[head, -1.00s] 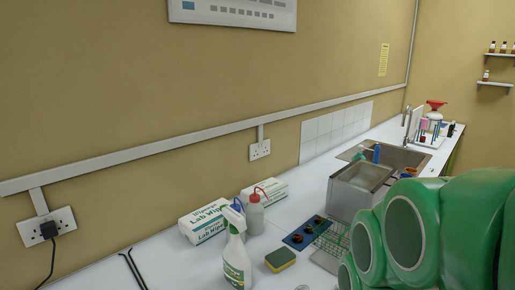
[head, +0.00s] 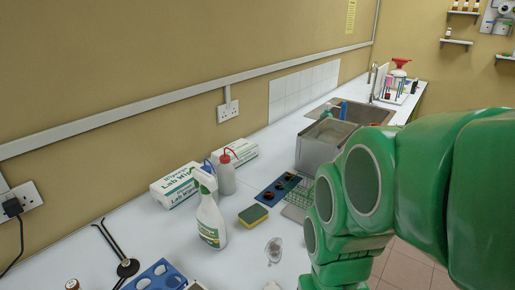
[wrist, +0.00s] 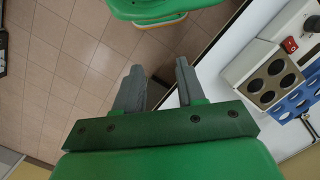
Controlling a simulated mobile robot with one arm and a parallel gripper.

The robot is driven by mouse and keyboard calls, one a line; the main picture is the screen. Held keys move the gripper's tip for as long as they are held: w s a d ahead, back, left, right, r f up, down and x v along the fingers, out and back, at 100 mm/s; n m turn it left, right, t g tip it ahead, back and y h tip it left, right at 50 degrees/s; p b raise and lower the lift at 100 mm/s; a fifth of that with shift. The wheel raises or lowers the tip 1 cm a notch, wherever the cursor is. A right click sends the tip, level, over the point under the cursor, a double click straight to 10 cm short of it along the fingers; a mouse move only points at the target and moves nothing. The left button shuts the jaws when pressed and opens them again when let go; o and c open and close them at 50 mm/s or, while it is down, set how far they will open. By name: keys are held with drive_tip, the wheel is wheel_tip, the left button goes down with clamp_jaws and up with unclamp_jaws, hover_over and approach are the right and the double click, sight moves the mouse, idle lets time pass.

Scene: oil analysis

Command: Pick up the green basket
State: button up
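A small green mesh thing (head: 299,197), possibly the basket, lies on the white bench in front of the metal bath in the head view. My green arm partly hides it, so its full shape cannot be told. It does not show clearly in the wrist view. My gripper (wrist: 160,66) shows in the wrist view with its two grey fingers apart and nothing between them. It is over the floor beside the bench edge. My gripper's fingers are not visible in the head view.
A metal bath (head: 318,148), a blue tray (head: 277,188), a sponge (head: 253,215), a spray bottle (head: 210,216) and wipes boxes (head: 175,186) crowd the bench. A glass item (head: 274,250) stands near the front. A block with round wells (wrist: 272,82) is right of my gripper.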

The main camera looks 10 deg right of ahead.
drive_tip(key=w+a+y, duration=0.4)
drive_tip(key=w+a, duration=0.3)
drive_tip(key=w, duration=0.2)
drive_tip(key=w+a+r+m+t+y, duration=0.1)
drive_tip(key=w+t+y, duration=0.15)
drive_tip(key=w, duration=0.85)
drive_tip(key=w+r+m+t+y, duration=0.15)
drive_tip(key=w+y, duration=0.25)
drive_tip(key=w, duration=0.7)
drive_tip(key=w+d+m+t, duration=0.2)
drive_tip(key=w+d+t, duration=0.1)
drive_tip(key=w+d, duration=0.3)
drive_tip(key=m+t+h, duration=0.4)
drive_tip(key=m+t, duration=0.3)
drive_tip(key=m, duration=0.1)
approach(313, 182)
wheel_tip(313, 182, up, 3)
drive_tip(key=s+a, duration=0.3)
drive_tip(key=shift+y, duration=0.35)
drive_tip(key=shift+x, duration=3.8)
drive_tip(key=shift+f, duration=0.15)
